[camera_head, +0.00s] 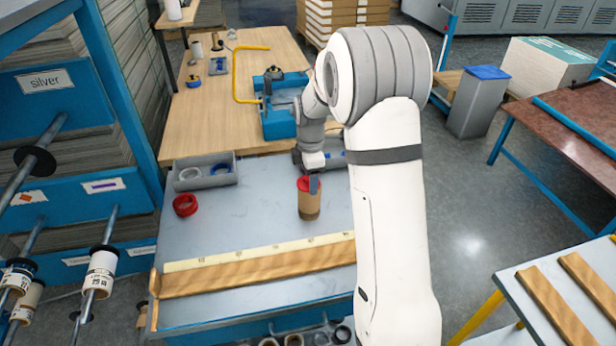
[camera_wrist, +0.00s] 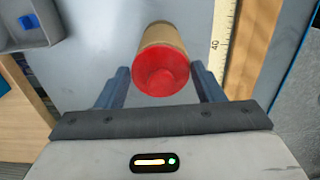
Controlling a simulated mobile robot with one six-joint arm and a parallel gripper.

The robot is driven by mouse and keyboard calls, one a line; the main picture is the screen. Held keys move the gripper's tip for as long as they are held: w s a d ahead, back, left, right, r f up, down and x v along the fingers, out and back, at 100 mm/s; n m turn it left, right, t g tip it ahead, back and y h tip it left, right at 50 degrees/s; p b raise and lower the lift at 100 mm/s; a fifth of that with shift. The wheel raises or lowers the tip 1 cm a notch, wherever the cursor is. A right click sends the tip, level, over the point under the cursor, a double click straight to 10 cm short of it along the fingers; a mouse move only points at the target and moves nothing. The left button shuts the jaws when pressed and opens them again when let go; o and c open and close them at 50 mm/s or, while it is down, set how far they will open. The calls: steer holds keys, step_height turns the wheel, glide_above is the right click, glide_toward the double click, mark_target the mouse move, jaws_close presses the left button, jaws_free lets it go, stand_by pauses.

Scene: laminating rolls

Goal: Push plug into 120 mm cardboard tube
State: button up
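The brown cardboard tube (camera_head: 309,206) stands upright on the grey bench, and it also shows in the wrist view (camera_wrist: 162,33). How deep the plug sits in the tube I cannot tell. My gripper (camera_wrist: 161,76) is open, with one blue finger on each side of the plug. Narrow gaps appear between the fingers and the plug. In the head view, my gripper is over the tube's top and partly covers the plug.
Red rings (camera_head: 185,205) lie to the left on the bench. A grey tray (camera_head: 222,180) with white and blue rings sits behind them. A ruler (camera_head: 260,251) and a wooden rail (camera_head: 258,270) run along the front. Bare bench lies left of the tube.

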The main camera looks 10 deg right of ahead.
steer(key=o, duration=0.3)
steer(key=shift+s+f, duration=0.3)
steer(key=shift+f, duration=0.3)
step_height(320, 180, up, 8)
steer(key=shift+w+r, duration=0.1)
steer(key=shift+w, duration=0.05)
steer(key=shift+r, duration=0.3)
steer(key=shift+s+r, duration=0.25)
steer(key=shift+s, duration=0.1)
steer(key=s+r+m+t, duration=0.1)
steer(key=s+r+m, duration=0.1)
steer(key=s+m, duration=0.7)
steer(key=s+r+m+t, duration=0.1)
steer(key=s+m, duration=0.8)
steer(key=s, duration=0.9)
steer(key=shift+s+a+r+t, duration=0.25)
steer(key=shift+a+r+t, duration=0.1)
steer(key=shift+r, duration=0.4)
